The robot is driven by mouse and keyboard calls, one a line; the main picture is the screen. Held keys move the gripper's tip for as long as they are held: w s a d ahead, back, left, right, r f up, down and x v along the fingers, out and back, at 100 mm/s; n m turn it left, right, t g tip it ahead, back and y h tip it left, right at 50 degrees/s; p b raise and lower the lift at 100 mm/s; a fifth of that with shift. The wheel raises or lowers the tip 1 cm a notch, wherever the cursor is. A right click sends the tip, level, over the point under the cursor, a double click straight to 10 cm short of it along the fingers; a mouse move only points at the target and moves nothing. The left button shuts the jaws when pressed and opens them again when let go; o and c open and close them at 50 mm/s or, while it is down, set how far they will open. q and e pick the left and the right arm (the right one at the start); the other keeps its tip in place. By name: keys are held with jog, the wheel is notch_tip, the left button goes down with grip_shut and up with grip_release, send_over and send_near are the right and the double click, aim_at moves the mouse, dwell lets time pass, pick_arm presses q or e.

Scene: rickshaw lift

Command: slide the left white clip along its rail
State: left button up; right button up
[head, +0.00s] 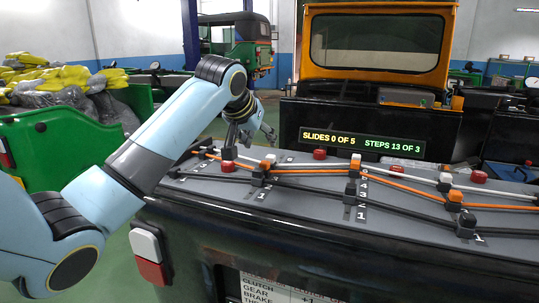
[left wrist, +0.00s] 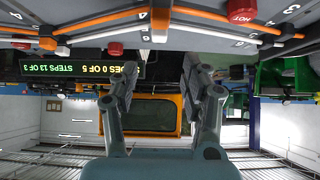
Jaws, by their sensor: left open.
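The left white clip (head: 271,159) sits on the grey sloped panel (head: 310,178), near the start of the orange and white cables. My left gripper (head: 250,132) is just above and behind the left end of the panel. In the left wrist view my left gripper (left wrist: 160,85) is open, its two fingers apart with nothing between them. The clip lies beyond the fingertips, not touched. My right gripper is not in view.
Red knobs (head: 320,154) stand between the clips; one marked HOT (left wrist: 240,10) is near the left clip. Other white clips (head: 356,160), orange clips (head: 455,197) and black clips (head: 466,222) hold cables. A lit sign (head: 362,142) stands behind the panel.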

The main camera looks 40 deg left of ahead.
aim_at(271, 156)
pick_arm(q)
jog(key=x, duration=1)
jog(key=shift+s, duration=0.1)
grip_shut()
